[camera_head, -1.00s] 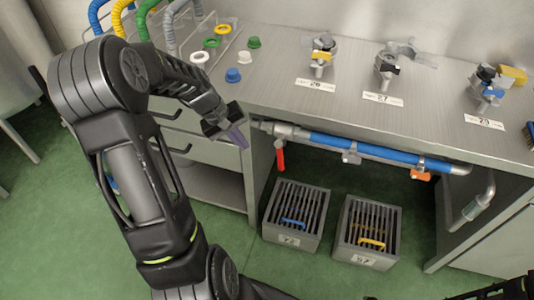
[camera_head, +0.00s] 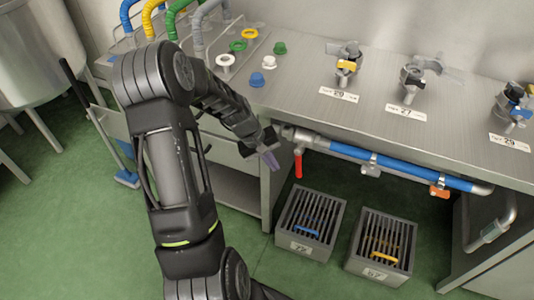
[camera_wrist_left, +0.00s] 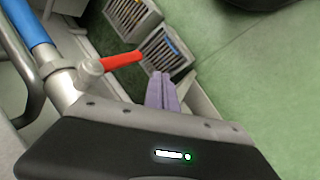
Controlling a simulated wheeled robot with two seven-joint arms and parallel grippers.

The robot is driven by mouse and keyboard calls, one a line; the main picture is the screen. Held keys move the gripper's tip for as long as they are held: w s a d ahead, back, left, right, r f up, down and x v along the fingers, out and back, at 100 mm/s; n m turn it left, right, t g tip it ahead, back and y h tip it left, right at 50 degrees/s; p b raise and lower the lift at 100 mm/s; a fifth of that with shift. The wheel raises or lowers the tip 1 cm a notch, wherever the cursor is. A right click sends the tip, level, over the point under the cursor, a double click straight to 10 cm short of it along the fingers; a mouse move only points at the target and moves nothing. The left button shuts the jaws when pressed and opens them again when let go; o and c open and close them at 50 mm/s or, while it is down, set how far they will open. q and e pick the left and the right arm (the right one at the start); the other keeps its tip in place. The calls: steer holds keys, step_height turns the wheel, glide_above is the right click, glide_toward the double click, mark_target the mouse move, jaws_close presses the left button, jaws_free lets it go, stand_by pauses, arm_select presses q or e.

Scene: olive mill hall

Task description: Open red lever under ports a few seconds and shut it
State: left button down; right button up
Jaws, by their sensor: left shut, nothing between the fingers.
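The red lever (camera_head: 298,163) hangs down from the valve at the left end of a blue pipe (camera_head: 345,151) under the bench top, below the ports (camera_head: 347,66). My left gripper (camera_head: 271,160), with purple fingers, is shut and empty just left of the lever in the head view. In the left wrist view the red lever (camera_wrist_left: 122,60) sticks out sideways from its valve (camera_wrist_left: 88,72). The shut fingertips (camera_wrist_left: 162,76) are close to its free end; I cannot tell whether they touch it. My right gripper is not in view.
Two grey slatted crates, one with a blue handle (camera_head: 306,232) and one with a yellow handle (camera_head: 385,257), stand on the floor under the bench. An orange lever (camera_head: 439,191) hangs farther right on the pipe. Coloured rings and caps lie on the bench (camera_head: 300,90).

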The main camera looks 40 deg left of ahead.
mark_target(298, 164)
arm_select(q)
steer(key=shift+w+d+f+p, duration=0.25)
steer(key=shift+w+d+f, duration=0.1)
steer(key=shift+w+d, duration=0.5)
steer(key=shift+w+d+f+p, duration=0.3)
steer(key=shift+w+d, duration=0.4)
steer(key=shift+w, duration=0.2)
steer(key=shift+d+f+b, duration=0.1)
steer(key=shift+d+b, duration=0.05)
steer(key=shift+b, duration=0.55)
